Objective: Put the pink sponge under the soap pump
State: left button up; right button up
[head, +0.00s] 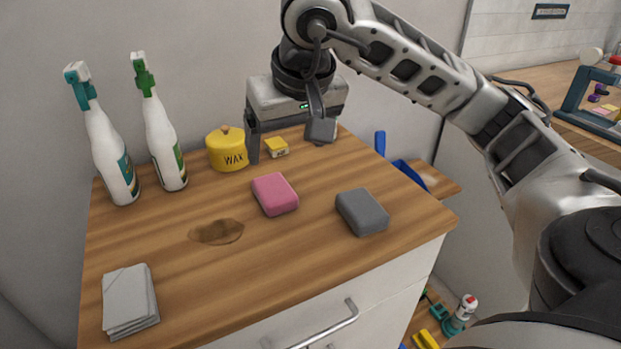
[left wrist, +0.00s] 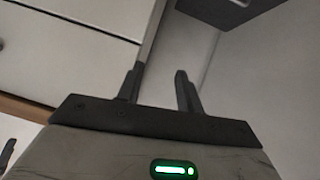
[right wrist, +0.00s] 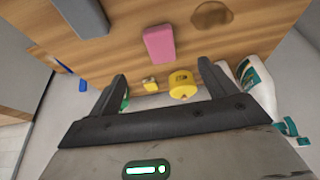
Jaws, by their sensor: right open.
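The pink sponge (head: 274,194) lies flat near the middle of the wooden counter top (head: 290,255). It also shows in the right wrist view (right wrist: 159,43), beyond the fingertips. My right gripper (head: 287,148) is open and empty at the back of the counter, behind the sponge; its fingers (right wrist: 161,68) are apart. I cannot make out a soap pump; a green thing (right wrist: 125,102) is mostly hidden behind one right finger in the right wrist view. My left gripper (left wrist: 159,70) is open and empty in the left wrist view, facing white drawers; it is outside the head view.
A yellow wax tin (head: 227,150) and small yellow box (head: 277,148) stand near my right fingers. Two spray bottles (head: 113,160) (head: 164,145) stand at the back left. A grey sponge (head: 362,211), brown stain (head: 217,232) and grey cloths (head: 130,301) lie farther forward.

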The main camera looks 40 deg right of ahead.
aim_at(280, 196)
jog(key=x, duration=1.5)
jog(key=shift+w+d+f, duration=0.1)
jog(key=c, duration=1.1)
jog(key=shift+r, duration=0.2)
